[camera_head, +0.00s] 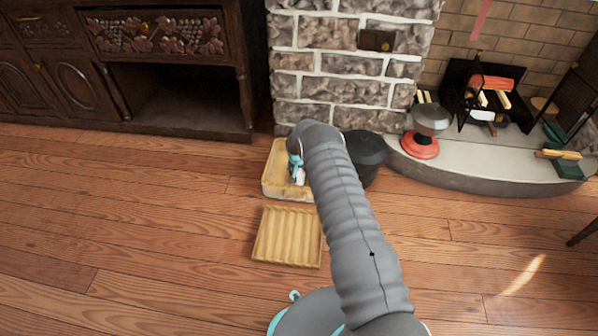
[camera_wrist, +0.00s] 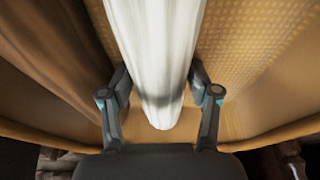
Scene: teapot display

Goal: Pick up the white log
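The white log (camera_wrist: 158,50) fills the upper middle of the wrist view, its rounded end pointing down towards my gripper's palm. My gripper (camera_wrist: 160,72) has one finger on each side of the log, with both fingertips close against its edges. I cannot tell whether they press on it or stand just apart. In the head view my gripper (camera_head: 297,165) is low over a yellowish box (camera_head: 272,184) beside the brick pillar. A small white patch shows by it there, partly hidden by my arm.
A slatted wooden tray (camera_head: 288,237) lies on the floor in front of the box. A dark bucket (camera_head: 366,155) stands close to its right, by the brick pillar (camera_head: 345,60). A raised stone hearth (camera_head: 470,165) is further right. The wooden floor at left is clear.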

